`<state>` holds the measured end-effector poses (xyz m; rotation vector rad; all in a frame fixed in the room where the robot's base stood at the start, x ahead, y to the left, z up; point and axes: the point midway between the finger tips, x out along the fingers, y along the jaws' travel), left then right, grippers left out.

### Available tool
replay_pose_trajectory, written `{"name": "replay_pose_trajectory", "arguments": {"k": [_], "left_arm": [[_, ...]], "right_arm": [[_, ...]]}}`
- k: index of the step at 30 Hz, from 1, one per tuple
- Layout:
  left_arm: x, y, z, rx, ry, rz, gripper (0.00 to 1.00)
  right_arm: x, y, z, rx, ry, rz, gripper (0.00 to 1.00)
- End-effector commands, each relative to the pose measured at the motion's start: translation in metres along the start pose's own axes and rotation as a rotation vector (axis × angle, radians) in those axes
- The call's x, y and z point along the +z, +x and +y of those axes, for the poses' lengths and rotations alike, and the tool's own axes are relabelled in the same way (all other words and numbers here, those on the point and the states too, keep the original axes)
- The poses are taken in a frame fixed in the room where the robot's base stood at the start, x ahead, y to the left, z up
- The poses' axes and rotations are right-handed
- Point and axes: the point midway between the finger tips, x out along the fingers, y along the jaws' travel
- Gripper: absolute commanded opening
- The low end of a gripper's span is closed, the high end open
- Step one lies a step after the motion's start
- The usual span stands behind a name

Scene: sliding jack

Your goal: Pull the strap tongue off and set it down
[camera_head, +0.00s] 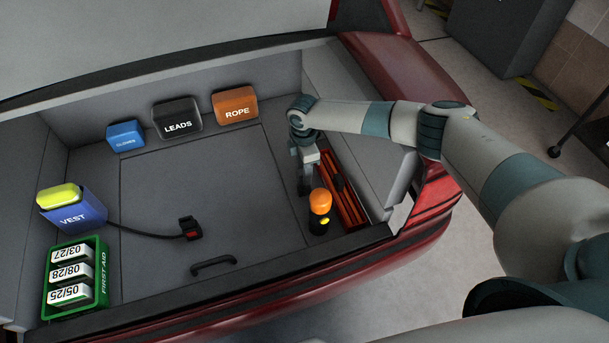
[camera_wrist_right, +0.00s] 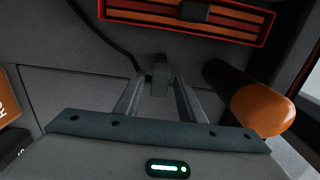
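The strap tongue appears in the right wrist view as a small dark grey piece (camera_wrist_right: 158,77), with a dark strap (camera_wrist_right: 100,32) running to it from the upper left. My right gripper (camera_wrist_right: 159,82) has its two fingers on either side of this piece; whether they touch it is unclear. In the head view my right gripper (camera_head: 304,182) points down at the right of the trunk, and the tongue is hidden there. A black buckle with a red button (camera_head: 191,229) lies on the trunk floor, at the end of a dark strap (camera_head: 145,230). My left gripper is out of view.
An orange-topped lamp (camera_head: 320,203) stands close by the right gripper, with a red case (camera_head: 349,203) beside it. Blue, LEADS (camera_head: 177,117) and ROPE (camera_head: 235,106) boxes line the back. The VEST box (camera_head: 72,215) and green FIRST AID box (camera_head: 100,270) are left.

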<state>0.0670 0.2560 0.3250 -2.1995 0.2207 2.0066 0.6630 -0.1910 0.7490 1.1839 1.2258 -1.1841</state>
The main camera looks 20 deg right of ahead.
Motion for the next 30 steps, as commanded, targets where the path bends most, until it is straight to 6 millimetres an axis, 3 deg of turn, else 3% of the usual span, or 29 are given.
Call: {"name": "replay_pose_trajectory", "arguments": {"k": [7, 12, 30], "left_arm": [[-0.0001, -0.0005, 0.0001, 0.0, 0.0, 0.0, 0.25], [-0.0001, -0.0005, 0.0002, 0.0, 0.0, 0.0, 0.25], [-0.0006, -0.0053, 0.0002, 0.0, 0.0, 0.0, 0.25]], "right_arm": [[0.0, 0.0, 0.0, 0.0, 0.0, 0.0, 0.36], [0.0001, -0.0001, 0.0001, 0.0, 0.0, 0.0, 0.0], [0.0002, -0.0052, 0.0, 0.0, 0.0, 0.0, 0.0]]}}
